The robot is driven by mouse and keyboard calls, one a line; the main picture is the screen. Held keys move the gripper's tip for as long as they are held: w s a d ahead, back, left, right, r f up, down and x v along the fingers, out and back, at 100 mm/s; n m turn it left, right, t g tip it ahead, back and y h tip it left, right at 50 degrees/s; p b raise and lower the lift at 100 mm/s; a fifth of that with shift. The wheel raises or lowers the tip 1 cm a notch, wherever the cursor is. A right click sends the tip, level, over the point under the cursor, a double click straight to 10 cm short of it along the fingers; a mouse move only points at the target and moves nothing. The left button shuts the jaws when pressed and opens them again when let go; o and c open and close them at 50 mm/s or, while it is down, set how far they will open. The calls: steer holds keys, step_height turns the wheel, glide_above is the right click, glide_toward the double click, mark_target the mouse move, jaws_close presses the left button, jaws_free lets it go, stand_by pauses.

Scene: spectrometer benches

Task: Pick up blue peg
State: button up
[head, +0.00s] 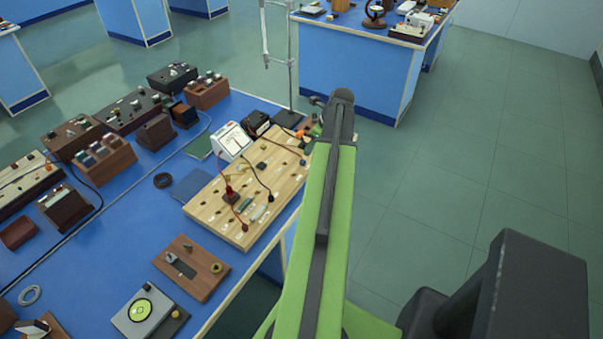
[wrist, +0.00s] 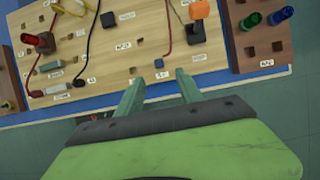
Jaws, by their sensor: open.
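In the wrist view a blue peg (wrist: 281,15) stands in a dark wooden block (wrist: 262,48) at the upper right. A green peg (wrist: 251,20) stands just left of it in the same block. My gripper (wrist: 160,80) is open and empty, its two teal fingers over the front edge of a light wooden board (wrist: 112,65). The blue peg is to the right of and beyond the fingers, apart from them. In the head view I cannot make out the blue peg; my green arm covers part of that area.
Several wooden boxes stand on the blue bench (head: 128,240) at left. A metal stand (head: 290,72) rises behind.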

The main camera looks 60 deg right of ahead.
mark_target(304, 161)
steer(key=b+x, duration=0.2)
steer(key=x, duration=0.2)
steer(key=shift+s, duration=0.15)
steer(key=b+x, duration=0.5)
steer(key=shift+f, duration=0.25)
steer(key=shift+a+r, duration=0.1)
steer(key=shift+r, duration=0.15)
jaws_close()
